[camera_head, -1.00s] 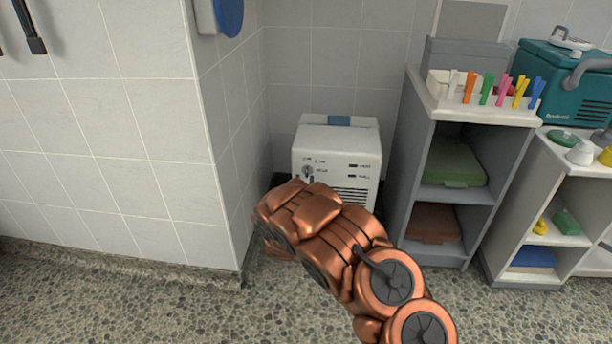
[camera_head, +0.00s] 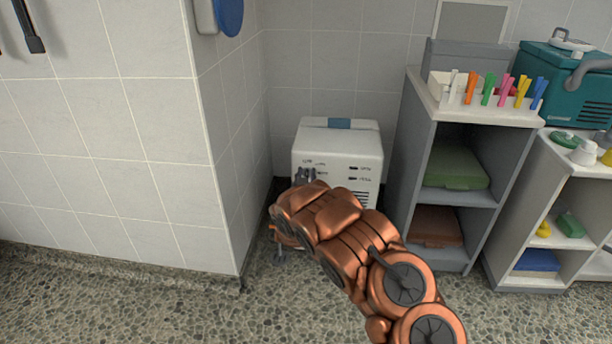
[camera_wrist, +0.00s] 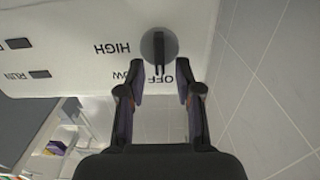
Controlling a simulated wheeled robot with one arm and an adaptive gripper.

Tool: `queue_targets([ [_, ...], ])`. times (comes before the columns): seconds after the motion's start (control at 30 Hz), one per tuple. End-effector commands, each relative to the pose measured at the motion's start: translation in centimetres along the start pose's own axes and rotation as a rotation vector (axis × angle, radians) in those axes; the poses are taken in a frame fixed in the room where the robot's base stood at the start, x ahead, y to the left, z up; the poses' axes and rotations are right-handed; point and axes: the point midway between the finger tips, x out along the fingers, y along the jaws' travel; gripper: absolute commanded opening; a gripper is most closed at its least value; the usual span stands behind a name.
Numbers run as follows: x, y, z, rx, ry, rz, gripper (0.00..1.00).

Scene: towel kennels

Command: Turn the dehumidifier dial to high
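The white dehumidifier (camera_head: 338,150) stands on the floor in the corner, partly hidden behind my copper arm. In the wrist view its front panel (camera_wrist: 75,35) appears upside down, with the labels OFF, LOW and HIGH around a round grey dial (camera_wrist: 158,46). The dial's dark pointer bar points at OFF. My gripper (camera_wrist: 161,90) is open, with one finger on each side, just short of the dial and apparently not touching it.
A tiled wall (camera_head: 225,130) stands close to the left of the dehumidifier. Speckled floor (camera_head: 150,305) is clear in front.

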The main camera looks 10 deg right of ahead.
Motion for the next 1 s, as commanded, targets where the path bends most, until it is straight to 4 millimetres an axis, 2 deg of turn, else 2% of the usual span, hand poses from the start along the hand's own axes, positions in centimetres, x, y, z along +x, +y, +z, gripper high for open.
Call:
queue_targets([
  [0.03,-0.01,-0.01,0.0,0.0,0.0,0.0,0.27],
  [0.3,-0.02,-0.02,0.0,0.0,0.0,0.0,0.0],
  [0.73,-0.03,-0.02,-0.07,0.012,0.0,0.0,0.0],
  [1.0,0.0,0.24,-0.4,0.125,0.001,0.001,0.0],
])
